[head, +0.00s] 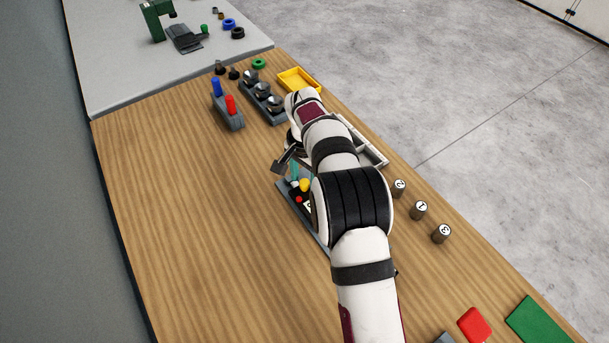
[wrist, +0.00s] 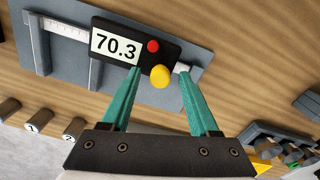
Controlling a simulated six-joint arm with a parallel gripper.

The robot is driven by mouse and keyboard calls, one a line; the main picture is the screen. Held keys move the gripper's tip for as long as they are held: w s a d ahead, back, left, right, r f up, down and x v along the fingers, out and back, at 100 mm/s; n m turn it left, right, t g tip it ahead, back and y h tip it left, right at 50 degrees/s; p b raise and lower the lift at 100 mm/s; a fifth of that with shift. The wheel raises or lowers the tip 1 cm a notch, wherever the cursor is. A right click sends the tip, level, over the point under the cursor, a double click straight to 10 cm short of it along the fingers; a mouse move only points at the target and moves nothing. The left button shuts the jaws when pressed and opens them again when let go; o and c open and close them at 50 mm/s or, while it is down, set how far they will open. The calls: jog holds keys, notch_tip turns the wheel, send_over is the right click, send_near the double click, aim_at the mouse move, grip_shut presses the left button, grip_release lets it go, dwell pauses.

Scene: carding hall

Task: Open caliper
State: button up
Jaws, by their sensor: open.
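The caliper shows in the wrist view as a black slider body (wrist: 150,47) with a display reading 70.3, a red button (wrist: 153,46) and a yellow knob (wrist: 160,76). Its pale scale beam (wrist: 66,28) runs left, and it sits on a grey-blue holder plate (wrist: 60,65). My gripper (wrist: 160,72) has its two teal fingers apart, one on each side of the yellow knob in the picture; I cannot tell whether they touch anything. In the head view my arm hides much of the caliper; the yellow knob (head: 304,185) and red button (head: 299,199) show beside my gripper (head: 293,170).
Several numbered cylinders (head: 420,209) stand right of my arm. A holder with blue and red handles (head: 228,110), a rack of round parts (head: 262,92) and a yellow tray (head: 298,80) are farther back. The left part of the wooden table (head: 180,220) is clear.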

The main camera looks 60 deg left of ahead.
notch_tip(320, 180, up, 16)
jog(key=shift+f, duration=0.1)
dwell(0.4)
jog(key=w+d+r+m, duration=0.1)
jog(key=w+d+r, duration=0.25)
jog(key=d, duration=0.25)
jog(key=w+d+r+m, duration=0.1)
jog(key=w+d+r, duration=0.1)
jog(key=w+d, duration=0.35)
jog(key=s+d+r+m, duration=0.1)
jog(key=d, duration=0.9)
jog(key=s+d+r+m, duration=0.1)
jog(key=s+d+r, duration=0.1)
jog(key=d, duration=0.7)
jog(key=s+d+f+m+y, duration=0.1)
jog(key=s+d+f+m, duration=0.1)
jog(key=s+d, duration=0.5)
jog(key=s+d+f+m, duration=0.2)
jog(key=s+d+f, duration=0.3)
jog(key=s+d, duration=0.3)
jog(key=shift+f+m+y, duration=0.15)
jog(key=shift+m+y, duration=0.15)
jog(key=shift+y, duration=0.1)
